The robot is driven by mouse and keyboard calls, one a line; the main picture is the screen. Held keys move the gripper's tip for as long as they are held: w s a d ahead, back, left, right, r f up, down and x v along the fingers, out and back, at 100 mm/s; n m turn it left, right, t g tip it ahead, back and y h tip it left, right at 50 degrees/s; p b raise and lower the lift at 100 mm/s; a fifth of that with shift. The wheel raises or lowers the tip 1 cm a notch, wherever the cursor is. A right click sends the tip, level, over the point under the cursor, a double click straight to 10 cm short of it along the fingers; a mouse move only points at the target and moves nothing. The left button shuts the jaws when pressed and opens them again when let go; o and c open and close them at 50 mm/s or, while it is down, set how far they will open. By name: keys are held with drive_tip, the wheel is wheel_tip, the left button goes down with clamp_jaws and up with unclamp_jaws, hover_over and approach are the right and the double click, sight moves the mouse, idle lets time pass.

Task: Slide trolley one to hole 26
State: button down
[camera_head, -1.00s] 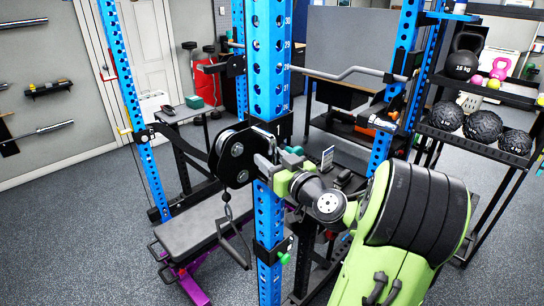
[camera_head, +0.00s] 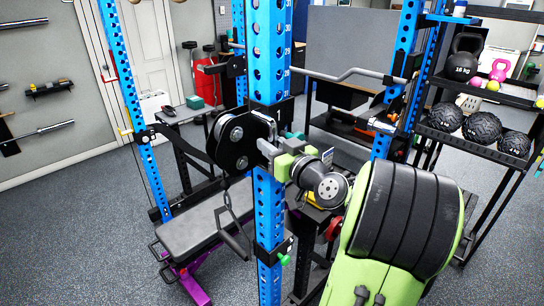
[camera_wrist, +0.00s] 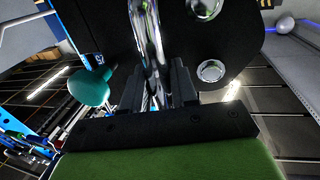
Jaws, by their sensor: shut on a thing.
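Trolley one (camera_head: 238,143) is a black carriage with pulley wheels on the near blue upright (camera_head: 269,205). My gripper (camera_head: 272,150) is shut on its chrome handle, on the right side of the carriage. In the wrist view the dark fingers (camera_wrist: 161,88) close around the shiny handle (camera_wrist: 148,35), against the black trolley plate (camera_wrist: 225,45). A teal knob (camera_wrist: 90,86) sits beside the fingers, apart from them. Small hole numbers run up the upright above the trolley, around the high twenties; the hole behind the trolley is hidden.
A cable handle (camera_head: 234,240) hangs below the trolley, over a grey bench (camera_head: 200,222). A green-knobbed bracket (camera_head: 277,252) is lower on the upright. A bar (camera_head: 345,74) crosses behind. A rack with black balls (camera_head: 482,126) stands right. Floor at left is clear.

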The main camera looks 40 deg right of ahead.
sight(275, 128)
wheel_tip(275, 128, up, 5)
drive_tip(key=shift+p, duration=0.55)
drive_tip(key=c, duration=1)
unclamp_jaws()
drive_tip(key=shift+f, duration=0.1)
